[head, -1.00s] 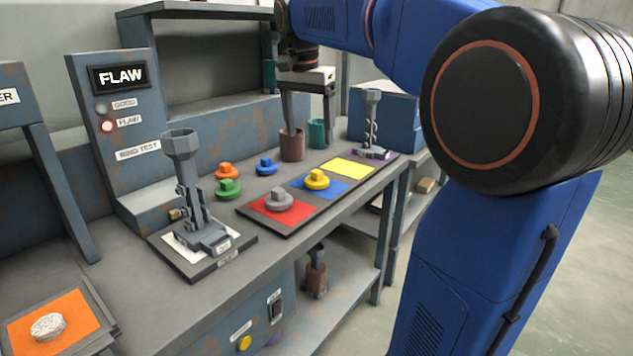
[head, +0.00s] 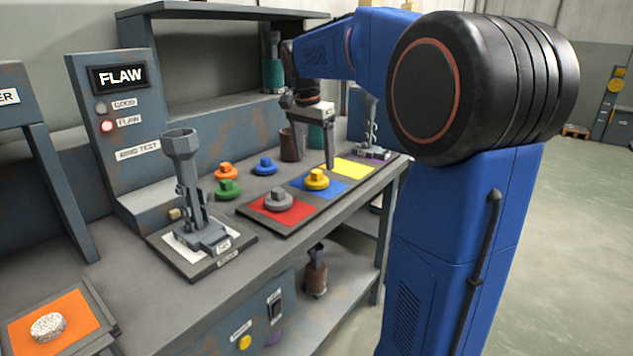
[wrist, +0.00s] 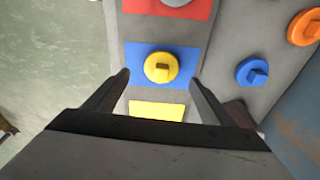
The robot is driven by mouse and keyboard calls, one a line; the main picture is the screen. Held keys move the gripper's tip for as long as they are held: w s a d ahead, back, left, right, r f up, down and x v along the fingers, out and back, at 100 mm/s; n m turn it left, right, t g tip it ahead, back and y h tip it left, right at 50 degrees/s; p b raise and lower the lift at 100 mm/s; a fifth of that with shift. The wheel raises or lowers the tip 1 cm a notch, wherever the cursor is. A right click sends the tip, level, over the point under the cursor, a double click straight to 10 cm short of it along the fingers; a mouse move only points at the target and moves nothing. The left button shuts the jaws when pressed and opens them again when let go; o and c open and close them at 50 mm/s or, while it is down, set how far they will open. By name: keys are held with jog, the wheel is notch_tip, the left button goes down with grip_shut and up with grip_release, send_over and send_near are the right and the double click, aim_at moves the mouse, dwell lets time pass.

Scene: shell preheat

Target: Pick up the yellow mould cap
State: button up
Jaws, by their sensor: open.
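The yellow mould cap (head: 316,180) sits on the blue square (head: 334,188) of the dark board on the bench. In the wrist view the yellow cap (wrist: 161,67) lies ahead of my fingertips, near the middle between them, with its raised grip on top. My gripper (head: 316,166) is open and empty, just above and behind the cap in the head view. In the wrist view my gripper (wrist: 160,78) shows two spread fingers, one on each side of the cap's line. I see no contact with the cap.
A grey cap (head: 279,200) sits on the red square (head: 262,208). The yellow square (head: 350,168) is bare. Orange (head: 226,170), green (head: 227,189) and blue (head: 264,166) caps stand left of the board. A metal fixture (head: 370,130) and brown cup (head: 291,145) stand behind.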

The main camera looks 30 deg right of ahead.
aim_at(316, 171)
jog(key=shift+w+d+f, duration=0.1)
jog(key=shift+d+f, duration=0.1)
jog(key=shift+f, duration=0.9)
jog(key=shift+w+d+f, duration=0.15)
jog(key=shift+d+f, duration=0.1)
jog(key=shift+f, duration=0.8)
jog(key=shift+w+d+f, duration=0.1)
jog(key=shift+d+f, duration=0.1)
jog(key=shift+f, duration=0.9)
jog(key=c, duration=1.2)
